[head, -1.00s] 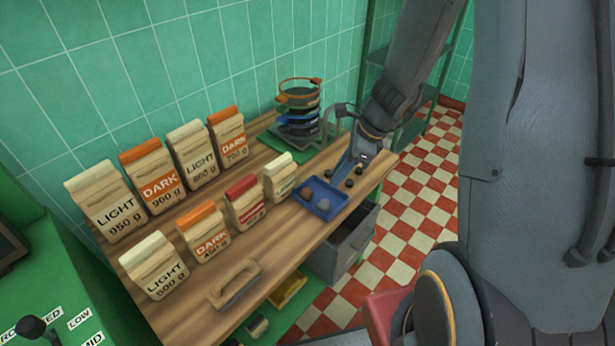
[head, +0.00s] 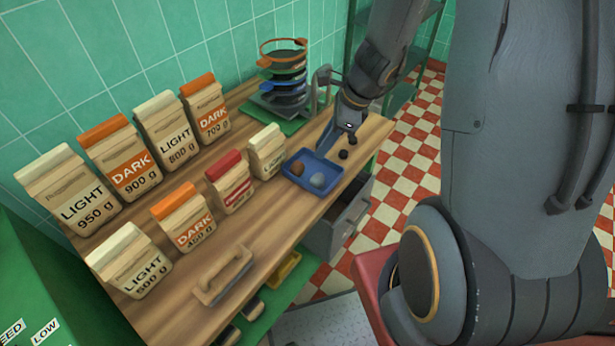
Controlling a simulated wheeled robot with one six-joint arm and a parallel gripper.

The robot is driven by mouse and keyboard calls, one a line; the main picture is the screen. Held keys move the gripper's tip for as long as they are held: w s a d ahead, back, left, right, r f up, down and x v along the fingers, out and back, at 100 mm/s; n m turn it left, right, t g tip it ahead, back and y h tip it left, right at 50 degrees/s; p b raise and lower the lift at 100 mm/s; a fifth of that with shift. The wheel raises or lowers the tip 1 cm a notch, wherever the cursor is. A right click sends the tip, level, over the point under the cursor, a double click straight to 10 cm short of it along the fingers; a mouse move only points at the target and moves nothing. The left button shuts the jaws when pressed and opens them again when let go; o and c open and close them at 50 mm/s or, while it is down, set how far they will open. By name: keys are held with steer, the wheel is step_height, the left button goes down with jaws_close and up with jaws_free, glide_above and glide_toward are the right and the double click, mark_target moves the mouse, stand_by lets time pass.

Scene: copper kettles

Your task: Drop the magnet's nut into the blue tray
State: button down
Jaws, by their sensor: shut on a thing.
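The blue tray (head: 318,162) lies on the wooden worktop near its front edge. It holds a brown lump (head: 298,168) and a grey lump (head: 318,180). My gripper (head: 334,142) points down just behind the tray, close to its back right side, in the head view. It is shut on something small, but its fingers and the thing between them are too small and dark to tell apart. One small dark piece (head: 343,155) lies on the worktop right of the tray, and another (head: 352,141) shows beside the gripper. I cannot tell which is the nut or the magnet.
Coffee bags (head: 191,217) stand in two rows left of the tray, the nearest a small cream bag (head: 267,152). A stack of sieves (head: 284,80) stands behind on a green mat. A wooden-handled tool (head: 223,275) lies in front. An open grey drawer (head: 338,222) is below the edge.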

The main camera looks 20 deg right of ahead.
steer(key=shift+f, duration=0.5)
steer(key=c, duration=1.5)
jaws_free()
steer(key=shift+r, duration=0.1)
steer(key=shift+v, duration=3.85)
steer(key=s+a+n+h+b, duration=0.1)
steer(key=s+n, duration=0.1)
steer(key=n, duration=0.5)
steer(key=s+a+n+h+b, duration=0.1)
steer(key=s+n, duration=0.2)
steer(key=n, duration=0.5)
steer(key=s+a+n+h+b, duration=0.1)
steer(key=s+a+n+h, duration=0.1)
steer(key=n, duration=0.5)
steer(key=shift+s+r+n, duration=0.2)
steer(key=shift+s+n, duration=0.1)
steer(key=shift+s, duration=0.15)
